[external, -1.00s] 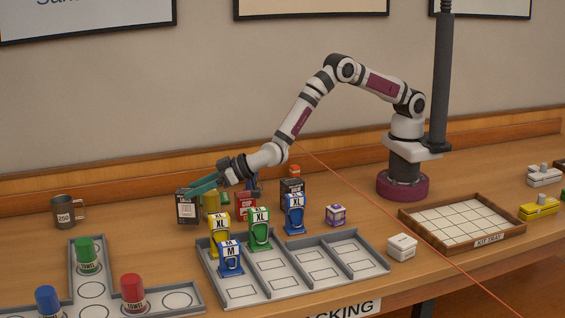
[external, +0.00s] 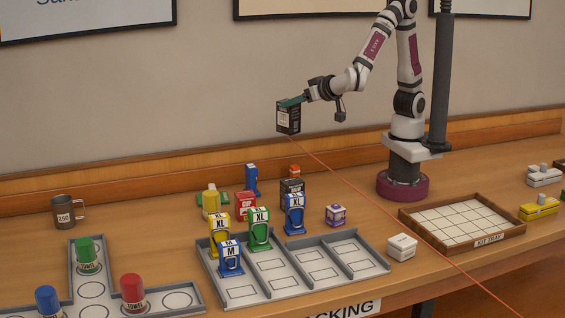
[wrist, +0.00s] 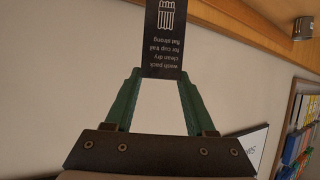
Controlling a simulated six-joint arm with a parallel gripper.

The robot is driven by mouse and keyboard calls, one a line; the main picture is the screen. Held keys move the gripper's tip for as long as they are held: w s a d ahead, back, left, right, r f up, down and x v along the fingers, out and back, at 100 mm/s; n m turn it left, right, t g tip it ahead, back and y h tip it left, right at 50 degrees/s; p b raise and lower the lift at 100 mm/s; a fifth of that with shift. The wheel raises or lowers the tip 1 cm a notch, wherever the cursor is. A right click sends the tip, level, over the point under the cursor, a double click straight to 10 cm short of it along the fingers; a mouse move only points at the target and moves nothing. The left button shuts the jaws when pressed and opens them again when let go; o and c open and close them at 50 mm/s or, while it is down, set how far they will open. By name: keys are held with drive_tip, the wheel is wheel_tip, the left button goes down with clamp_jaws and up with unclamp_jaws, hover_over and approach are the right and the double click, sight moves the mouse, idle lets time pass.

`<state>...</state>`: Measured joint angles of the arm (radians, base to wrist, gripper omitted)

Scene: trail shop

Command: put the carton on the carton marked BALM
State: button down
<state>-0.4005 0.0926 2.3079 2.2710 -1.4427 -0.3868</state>
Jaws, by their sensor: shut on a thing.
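My gripper (external: 294,101) is shut on a dark carton (external: 288,119) with a white label, held high above the table in front of the wall. In the wrist view the green fingers of my gripper (wrist: 159,76) hold the carton (wrist: 165,38), whose black face shows white printing about a wash pack. Below stand a red carton marked CUP (external: 245,205), a dark carton with an orange-brown band (external: 291,187), a small purple and white carton (external: 336,214) and a white carton (external: 402,247). I cannot read BALM on any of them.
A grey divided tray (external: 310,272) holds several coloured XL and M items at its left. A wooden kit tray (external: 462,224) is empty at right. A grey mug (external: 66,212) and coloured towel cylinders (external: 132,292) stand at left. A blue item (external: 251,180) stands behind.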

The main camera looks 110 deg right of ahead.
drive_tip(key=w+a+f, duration=0.2)
drive_tip(key=a+f, duration=0.7)
drive_tip(key=f, duration=0.1)
drive_tip(key=shift+w+a+f+m, duration=0.15)
drive_tip(key=shift+w+f+m, duration=0.15)
drive_tip(key=shift+f, duration=0.1)
drive_tip(key=shift+f, duration=0.1)
drive_tip(key=shift+c, duration=1.2)
unclamp_jaws()
drive_tip(key=shift+f+g, duration=0.1)
drive_tip(key=shift+g, duration=0.2)
